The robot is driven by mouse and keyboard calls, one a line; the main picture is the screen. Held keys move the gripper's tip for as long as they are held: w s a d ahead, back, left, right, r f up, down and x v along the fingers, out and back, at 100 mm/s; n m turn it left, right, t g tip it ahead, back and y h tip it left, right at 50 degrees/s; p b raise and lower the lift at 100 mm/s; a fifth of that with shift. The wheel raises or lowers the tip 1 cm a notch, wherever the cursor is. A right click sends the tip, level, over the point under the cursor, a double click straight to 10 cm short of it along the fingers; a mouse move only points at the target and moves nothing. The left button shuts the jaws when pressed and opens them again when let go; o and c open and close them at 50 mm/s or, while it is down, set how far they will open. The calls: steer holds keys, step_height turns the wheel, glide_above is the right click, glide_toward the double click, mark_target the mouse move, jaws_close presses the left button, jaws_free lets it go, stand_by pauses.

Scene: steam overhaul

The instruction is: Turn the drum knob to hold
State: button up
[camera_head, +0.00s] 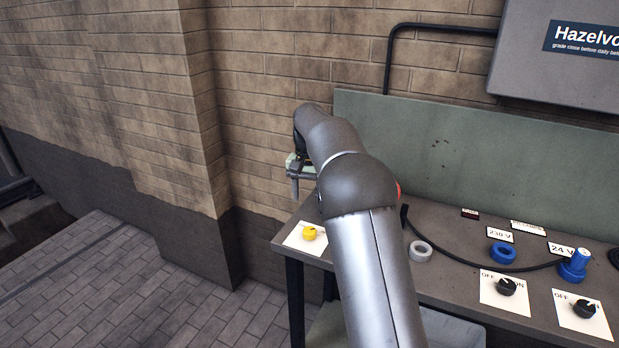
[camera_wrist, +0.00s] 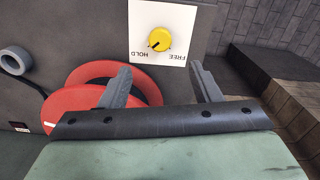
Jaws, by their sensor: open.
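The yellow drum knob (camera_head: 309,233) sits on a white plate (camera_head: 293,239) at the left end of the bench. In the wrist view the knob (camera_wrist: 160,39) shows on its plate (camera_wrist: 178,16), with upside-down words HOLD and FREE beside it. A dark mark on the knob points down-left, towards the HOLD side in that view. My gripper (camera_wrist: 161,82) is open and empty, its two fingers spread apart on either side, short of the knob in the picture. In the head view my gripper (camera_head: 297,176) is above the bench's left end, partly hidden by my arm.
A red drum (camera_wrist: 90,88) shows partly behind the left finger. A grey ring (camera_head: 420,251), blue ring (camera_head: 501,253), blue plug (camera_head: 573,266) and two black knobs (camera_head: 506,287) (camera_head: 584,309) lie to the right on the bench. A brick wall corner stands left.

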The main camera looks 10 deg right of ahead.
step_height(320, 180, up, 6)
steer(key=shift+f, duration=0.15)
stand_by(0.3)
